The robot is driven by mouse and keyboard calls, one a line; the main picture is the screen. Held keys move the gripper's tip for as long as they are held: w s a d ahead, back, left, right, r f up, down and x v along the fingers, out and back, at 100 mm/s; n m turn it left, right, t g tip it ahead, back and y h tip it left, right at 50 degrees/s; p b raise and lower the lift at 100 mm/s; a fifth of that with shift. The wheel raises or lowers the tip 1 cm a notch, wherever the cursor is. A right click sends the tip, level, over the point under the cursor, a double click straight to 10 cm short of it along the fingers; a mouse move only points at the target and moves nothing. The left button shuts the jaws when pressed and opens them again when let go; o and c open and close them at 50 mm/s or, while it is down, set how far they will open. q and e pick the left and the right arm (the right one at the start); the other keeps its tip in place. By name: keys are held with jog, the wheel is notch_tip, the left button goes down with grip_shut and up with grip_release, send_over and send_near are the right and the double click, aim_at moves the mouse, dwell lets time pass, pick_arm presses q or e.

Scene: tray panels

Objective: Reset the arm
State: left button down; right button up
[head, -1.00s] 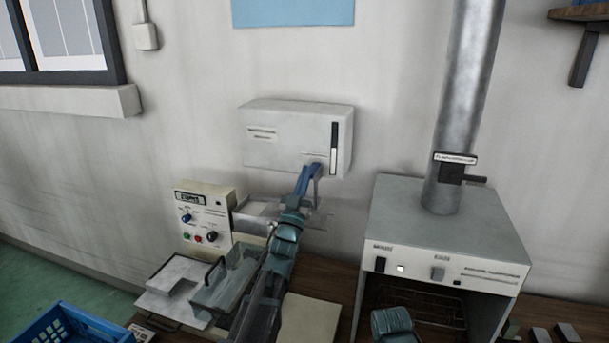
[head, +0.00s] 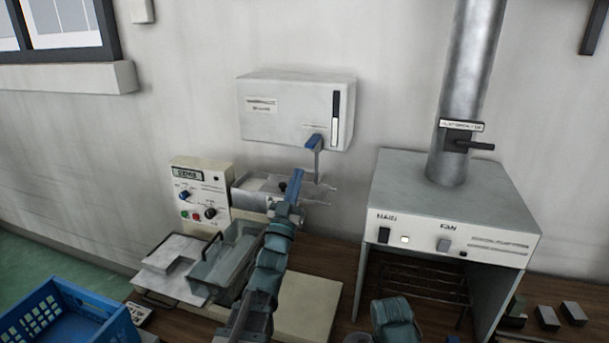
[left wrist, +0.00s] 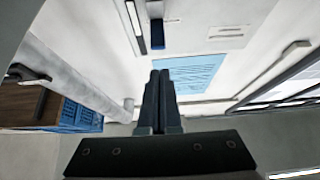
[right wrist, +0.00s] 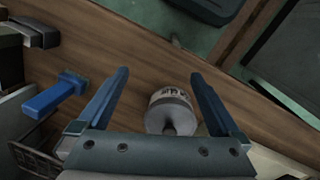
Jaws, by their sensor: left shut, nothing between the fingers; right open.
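My left gripper (head: 296,175) is shut and empty, below the white wall box (head: 290,110) and apart from its blue-tipped lever (head: 315,143). In the left wrist view its two blue fingers (left wrist: 158,75) are together, with the box's blue part (left wrist: 157,36) beyond them. My right gripper (right wrist: 158,76) is open and empty over the wooden bench (right wrist: 130,45); a white labelled cylinder (right wrist: 170,110) shows between its fingers, seemingly lower down. In the head view only part of my right arm shows at the bottom; its fingers are hidden.
A control panel (head: 200,197) and a clear-walled tray (head: 222,268) stand left of my left arm. A grey hood (head: 450,205) with a metal duct (head: 465,90) stands right. A blue crate (head: 62,315) is at lower left. Small blocks (head: 573,314) lie at right.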

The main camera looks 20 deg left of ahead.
pick_arm(q)
jog(key=s+d+f+g, duration=0.1)
jog(key=d+f+g, duration=0.3)
jog(key=f, duration=0.4)
jog(key=d+f+g, duration=0.3)
jog(key=f+g, duration=0.1)
jog(key=f, duration=0.3)
jog(key=s+d+f+g, duration=0.1)
jog(key=d+f+g, duration=0.35)
jog(key=f, duration=0.35)
jog(key=s+d+f+m+g+y, duration=0.1)
jog(key=s+f+g, duration=0.4)
jog(key=s, duration=0.7)
jog(key=s+d+f+m+g+y, duration=0.1)
jog(key=s+d+f+m+g, duration=0.1)
jog(key=s+f+g, duration=0.4)
jog(key=s+d+g, duration=0.1)
jog(key=s, duration=0.4)
jog(key=shift+s+d, duration=0.3)
jog(key=shift+s, duration=0.05)
